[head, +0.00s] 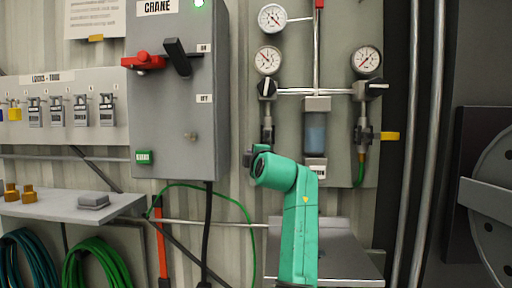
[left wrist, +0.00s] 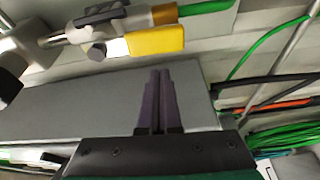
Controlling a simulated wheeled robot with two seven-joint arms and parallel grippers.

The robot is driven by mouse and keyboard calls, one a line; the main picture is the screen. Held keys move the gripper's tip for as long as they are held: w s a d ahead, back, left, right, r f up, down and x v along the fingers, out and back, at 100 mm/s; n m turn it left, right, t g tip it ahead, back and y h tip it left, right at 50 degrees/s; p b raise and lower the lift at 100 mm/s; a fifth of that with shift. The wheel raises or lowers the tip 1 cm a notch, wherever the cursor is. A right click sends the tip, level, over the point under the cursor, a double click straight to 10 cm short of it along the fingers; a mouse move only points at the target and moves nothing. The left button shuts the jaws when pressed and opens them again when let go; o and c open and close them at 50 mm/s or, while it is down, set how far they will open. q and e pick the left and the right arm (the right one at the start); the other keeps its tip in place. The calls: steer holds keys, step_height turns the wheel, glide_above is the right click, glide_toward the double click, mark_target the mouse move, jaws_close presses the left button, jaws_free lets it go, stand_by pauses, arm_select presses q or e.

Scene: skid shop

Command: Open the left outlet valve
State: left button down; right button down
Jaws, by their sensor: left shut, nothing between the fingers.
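The gauge panel (head: 340,20) is on the wall in the head view. Its left outlet line (head: 267,125) runs down below a black knob (head: 267,87), and its lower end is hidden behind my green arm. The right outlet line (head: 363,130) has a yellow handle (head: 390,136) and a green hose. In the left wrist view, a yellow valve handle (left wrist: 155,40) with a green hose beside it lies beyond my left gripper (left wrist: 160,72). I cannot tell which outlet this is. The purple fingers are shut, empty and apart from the handle. My right gripper is not in view.
A grey CRANE box (head: 172,110) with a red handle is left of the panel. A grey shelf (head: 65,205) and hanging hoses (head: 90,262) are at lower left. Vertical pipes (head: 430,130) and a round dark fixture (head: 490,190) are at right. A sloped grey ledge (head: 345,262) is behind my arm.

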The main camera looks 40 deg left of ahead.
arm_select(q)
steer(key=s+b+v, duration=0.1)
steer(key=b+v, duration=0.3)
steer(key=v, duration=0.6)
steer(key=shift+a+r, duration=0.25)
steer(key=shift+a, duration=0.1)
